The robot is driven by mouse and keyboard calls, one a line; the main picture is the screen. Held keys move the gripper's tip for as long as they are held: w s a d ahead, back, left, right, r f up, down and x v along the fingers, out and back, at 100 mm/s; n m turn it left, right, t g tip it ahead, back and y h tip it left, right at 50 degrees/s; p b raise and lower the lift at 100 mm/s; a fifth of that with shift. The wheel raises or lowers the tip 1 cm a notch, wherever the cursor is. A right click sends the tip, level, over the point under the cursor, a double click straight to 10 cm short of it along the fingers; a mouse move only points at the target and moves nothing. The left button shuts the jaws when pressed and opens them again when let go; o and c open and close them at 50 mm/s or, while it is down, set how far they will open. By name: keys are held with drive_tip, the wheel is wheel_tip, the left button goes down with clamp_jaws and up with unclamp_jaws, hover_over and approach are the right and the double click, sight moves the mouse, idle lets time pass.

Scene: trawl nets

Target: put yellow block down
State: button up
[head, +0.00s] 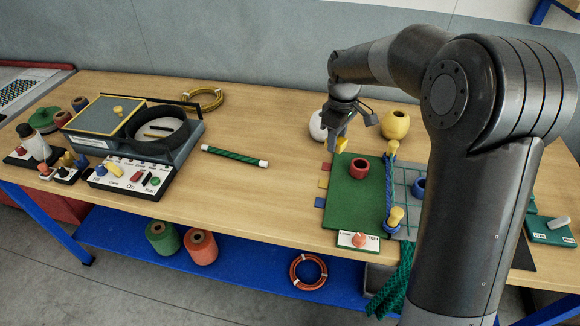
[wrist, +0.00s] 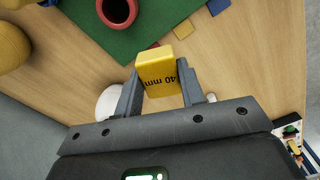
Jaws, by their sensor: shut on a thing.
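The yellow block (wrist: 158,72), marked "40 mm", is between the two fingers of my gripper (wrist: 160,90) in the wrist view, which is shut on it. In the head view, my gripper (head: 338,138) is over the back left part of the green mat, and the yellow block (head: 341,144) shows small below it. I cannot tell whether the block touches anything below.
A red ring (head: 359,168) sits on the green mat (head: 340,200). A white float (head: 317,126) and a yellow float (head: 395,125) stand behind. Blue rope (head: 389,185) runs between yellow-topped posts. A green rope piece (head: 235,156) lies left on bare wood.

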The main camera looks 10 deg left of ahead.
hover_over(290, 167)
wheel_tip(290, 167, down, 7)
drive_tip(key=shift+f, duration=2)
drive_tip(key=shift+f, duration=0.15)
drive_tip(key=o, duration=1)
